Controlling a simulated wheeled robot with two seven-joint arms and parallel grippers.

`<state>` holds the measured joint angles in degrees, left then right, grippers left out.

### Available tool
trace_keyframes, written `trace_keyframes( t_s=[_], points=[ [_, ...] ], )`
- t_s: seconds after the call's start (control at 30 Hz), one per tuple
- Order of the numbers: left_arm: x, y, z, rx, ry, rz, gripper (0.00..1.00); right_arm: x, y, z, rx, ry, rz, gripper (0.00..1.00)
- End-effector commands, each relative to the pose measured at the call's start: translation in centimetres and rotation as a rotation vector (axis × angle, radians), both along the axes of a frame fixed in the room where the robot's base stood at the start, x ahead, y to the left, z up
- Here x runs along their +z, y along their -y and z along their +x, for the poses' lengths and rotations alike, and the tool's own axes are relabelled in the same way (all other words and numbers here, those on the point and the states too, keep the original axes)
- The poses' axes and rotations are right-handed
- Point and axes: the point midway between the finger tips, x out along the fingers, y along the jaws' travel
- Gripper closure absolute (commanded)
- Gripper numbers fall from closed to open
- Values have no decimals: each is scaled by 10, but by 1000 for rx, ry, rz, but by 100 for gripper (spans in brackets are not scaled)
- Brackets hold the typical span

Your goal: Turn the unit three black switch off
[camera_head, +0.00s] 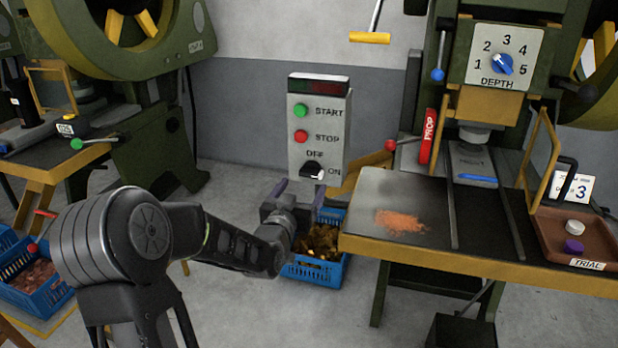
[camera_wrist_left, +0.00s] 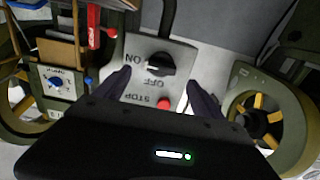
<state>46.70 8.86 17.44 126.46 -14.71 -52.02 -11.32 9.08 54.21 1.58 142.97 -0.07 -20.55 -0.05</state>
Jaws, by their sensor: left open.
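A grey control box (camera_head: 318,125) stands behind the press table, with a black rotary switch (camera_head: 312,171) low on its face. The switch's pale mark points toward ON; OFF is printed above it. The same switch (camera_wrist_left: 160,65) shows in the left wrist view, where the picture is turned over, between and beyond the fingertips. My left gripper (camera_head: 299,194) is open and empty, just in front of and below the switch in the head view. Its two fingers (camera_wrist_left: 160,90) are apart in the wrist view and do not visibly touch the switch. My right gripper is not in view.
A green START button (camera_head: 300,111) and a red STOP button (camera_head: 301,136) sit above the switch. A blue crate (camera_head: 300,270) is below.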

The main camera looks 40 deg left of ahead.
Motion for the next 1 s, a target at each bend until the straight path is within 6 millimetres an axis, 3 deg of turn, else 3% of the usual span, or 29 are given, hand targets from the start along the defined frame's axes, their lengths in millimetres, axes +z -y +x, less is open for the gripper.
trace_keyframes(
  t_s=[0.4, 0.73, 1.0],
  points=[
    [-1, -19, 55, 0, 0, -2, 21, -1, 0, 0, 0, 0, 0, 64],
    [-1, -20, 59, 0, -1, -3, 21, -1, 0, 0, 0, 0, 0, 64],
    [-1, -20, 59, 0, -1, -3, 42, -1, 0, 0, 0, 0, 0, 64]
  ],
)
